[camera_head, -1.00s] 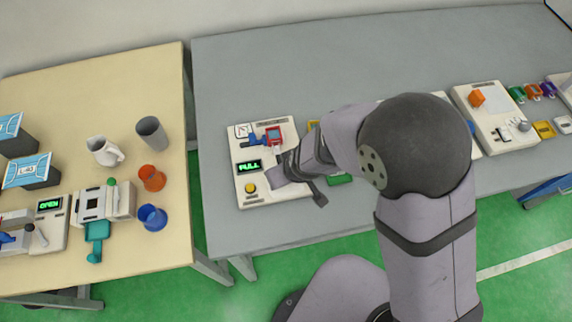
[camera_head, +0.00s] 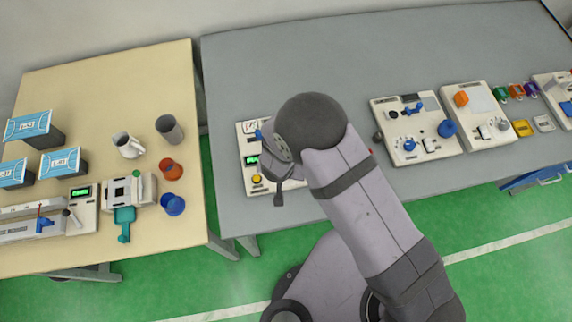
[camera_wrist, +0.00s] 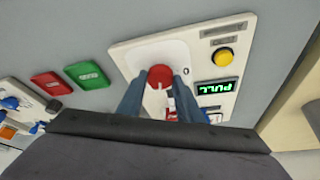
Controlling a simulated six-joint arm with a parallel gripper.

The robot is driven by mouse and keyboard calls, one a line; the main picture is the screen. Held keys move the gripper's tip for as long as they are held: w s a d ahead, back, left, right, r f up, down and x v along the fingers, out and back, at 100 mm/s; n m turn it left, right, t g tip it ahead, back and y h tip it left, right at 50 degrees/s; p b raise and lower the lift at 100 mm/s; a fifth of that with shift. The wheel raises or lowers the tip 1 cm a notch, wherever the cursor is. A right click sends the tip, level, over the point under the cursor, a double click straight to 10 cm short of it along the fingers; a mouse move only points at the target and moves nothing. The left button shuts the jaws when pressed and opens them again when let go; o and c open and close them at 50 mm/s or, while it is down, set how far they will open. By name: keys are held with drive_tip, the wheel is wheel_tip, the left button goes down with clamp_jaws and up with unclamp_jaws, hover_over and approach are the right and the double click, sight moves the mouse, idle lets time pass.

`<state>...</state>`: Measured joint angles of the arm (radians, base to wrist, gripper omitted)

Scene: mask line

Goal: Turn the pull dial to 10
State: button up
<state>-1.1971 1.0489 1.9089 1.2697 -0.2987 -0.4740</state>
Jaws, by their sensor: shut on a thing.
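The pull dial (camera_wrist: 160,76) is a round red knob on a white panel (camera_wrist: 195,50) in the wrist view. The two blue-grey fingers of my gripper (camera_wrist: 160,88) stand on either side of it and are shut on it. The dial's pointer and most of its scale are hidden or too small to read. A green display (camera_wrist: 215,87) on the panel reads PULL, upside down in this view. In the head view the panel (camera_head: 246,187) lies at the left of the grey table, and my arm covers the dial.
A yellow button (camera_wrist: 222,57) sits beside the display. Red (camera_wrist: 52,83) and green (camera_wrist: 86,75) plates lie near the panel. Other device panels (camera_head: 400,150) stand further right on the grey table (camera_head: 310,60). The back of that table is clear.

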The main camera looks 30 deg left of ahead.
drive_tip(key=shift+a+m, duration=0.1)
drive_tip(key=shift+m, duration=0.6)
drive_tip(key=shift+m+h, duration=0.3)
drive_tip(key=o, duration=1)
drive_tip(key=shift+v, duration=3.7)
